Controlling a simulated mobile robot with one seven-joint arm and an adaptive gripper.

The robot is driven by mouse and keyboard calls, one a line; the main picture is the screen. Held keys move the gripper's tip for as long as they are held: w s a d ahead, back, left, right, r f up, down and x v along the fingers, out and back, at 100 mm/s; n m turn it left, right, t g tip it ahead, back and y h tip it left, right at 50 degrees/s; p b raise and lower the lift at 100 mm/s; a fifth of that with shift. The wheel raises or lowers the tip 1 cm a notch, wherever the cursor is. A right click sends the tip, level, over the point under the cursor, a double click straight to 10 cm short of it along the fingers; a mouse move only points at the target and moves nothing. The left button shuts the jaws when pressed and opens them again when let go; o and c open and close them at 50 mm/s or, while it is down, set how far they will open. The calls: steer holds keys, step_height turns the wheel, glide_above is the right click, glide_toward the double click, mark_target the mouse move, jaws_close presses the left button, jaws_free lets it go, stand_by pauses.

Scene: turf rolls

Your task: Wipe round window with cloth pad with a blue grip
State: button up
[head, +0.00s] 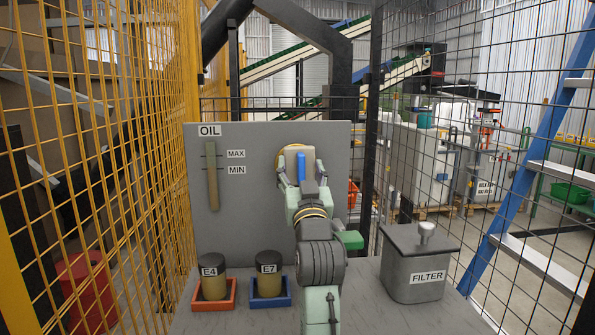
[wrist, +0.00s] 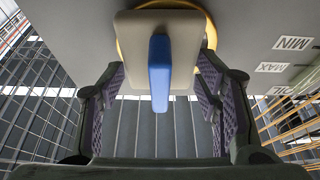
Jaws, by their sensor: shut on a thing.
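The cloth pad (wrist: 183,86) is a pale grey-beige block with a blue grip (wrist: 159,72) down its middle. In the head view the pad (head: 309,181) and its blue grip (head: 301,167) show at the upright grey panel. My gripper (wrist: 161,95) is shut on the pad, with a purple-grey finger on each side; it also shows in the head view (head: 302,184). The round window (wrist: 211,35) shows as a yellow rim behind the pad. I cannot tell whether pad and window touch.
The grey panel (head: 240,210) carries an oil gauge (head: 212,177). Canister E4 (head: 213,280) stands in a red tray (head: 228,304) and canister E7 (head: 269,276) in a blue tray (head: 284,302). A grey filter box (head: 414,265) stands right. Mesh fences flank the bench.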

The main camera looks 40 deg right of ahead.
steer(key=shift+a, duration=0.1)
steer(key=shift+w+a, duration=0.4)
steer(key=shift+a, duration=0.15)
steer(key=shift+s+d, duration=0.1)
steer(key=shift+d, duration=0.05)
steer(key=shift+s+d, duration=0.35)
steer(key=shift+d, duration=0.2)
steer(key=shift+w+a, duration=0.4)
steer(key=shift+a, duration=0.35)
steer(key=shift+s+d, duration=0.1)
steer(key=shift+d, duration=0.1)
steer(key=shift+s+d, duration=0.3)
steer(key=shift+d, duration=0.25)
steer(key=shift+w+a, duration=0.1)
steer(key=shift+a, duration=0.05)
